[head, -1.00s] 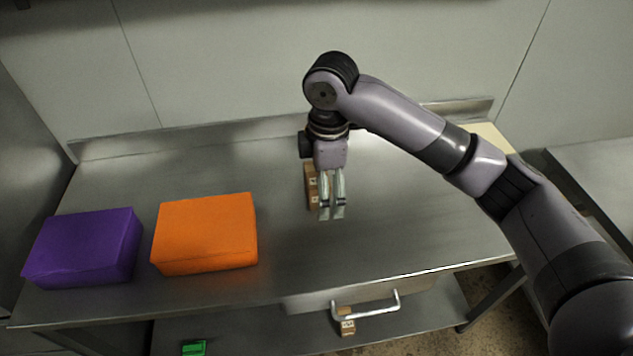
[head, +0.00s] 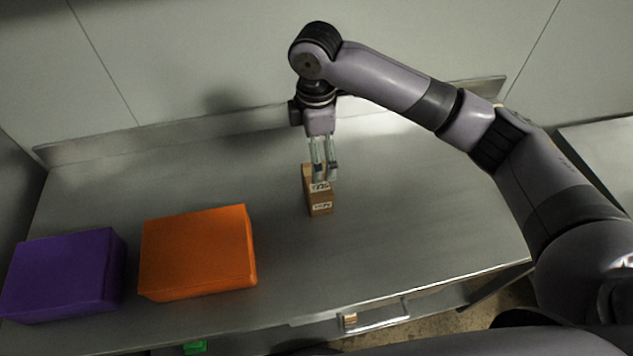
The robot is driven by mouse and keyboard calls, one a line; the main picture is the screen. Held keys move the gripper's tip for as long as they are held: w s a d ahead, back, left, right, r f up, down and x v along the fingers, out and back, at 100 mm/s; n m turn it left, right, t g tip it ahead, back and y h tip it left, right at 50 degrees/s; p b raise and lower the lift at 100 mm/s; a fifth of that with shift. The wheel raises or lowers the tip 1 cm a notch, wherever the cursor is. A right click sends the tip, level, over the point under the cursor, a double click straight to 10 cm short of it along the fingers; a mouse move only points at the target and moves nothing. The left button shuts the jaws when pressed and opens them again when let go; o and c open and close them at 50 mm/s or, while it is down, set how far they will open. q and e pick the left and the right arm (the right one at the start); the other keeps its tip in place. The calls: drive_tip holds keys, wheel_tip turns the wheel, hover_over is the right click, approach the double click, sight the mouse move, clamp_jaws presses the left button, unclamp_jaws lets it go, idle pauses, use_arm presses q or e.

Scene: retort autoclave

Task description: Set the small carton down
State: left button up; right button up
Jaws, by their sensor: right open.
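The small carton (head: 320,208) is a brown box with white labels, standing on the steel table (head: 400,230) right of the orange box. My right gripper (head: 325,180) points down over the carton's far part and covers some of it. Its two fingers are apart and hold nothing. I cannot tell whether the fingertips touch the carton. My left gripper is not in view.
An orange box (head: 198,252) and a purple box (head: 65,275) stand on the left of the table. A drawer handle (head: 375,322) juts from the front edge. A green item (head: 195,348) shows below. The table right of the carton is clear.

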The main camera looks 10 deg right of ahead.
sight(317, 188)
wheel_tip(317, 188, down, 7)
drive_tip(key=shift+r+p, duration=0.1)
drive_tip(key=shift+p, duration=0.55)
drive_tip(key=shift+w+f, duration=0.15)
drive_tip(key=shift+f, duration=0.45)
drive_tip(key=shift+f+p, duration=0.25)
drive_tip(key=shift+p, duration=0.05)
drive_tip(key=f, duration=0.2)
drive_tip(key=f+p, duration=0.1)
drive_tip(key=shift+d+f, duration=0.2)
drive_tip(key=shift+f, duration=0.65)
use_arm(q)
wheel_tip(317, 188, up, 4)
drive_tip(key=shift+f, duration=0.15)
use_arm(e)
drive_tip(key=shift+c, duration=0.6)
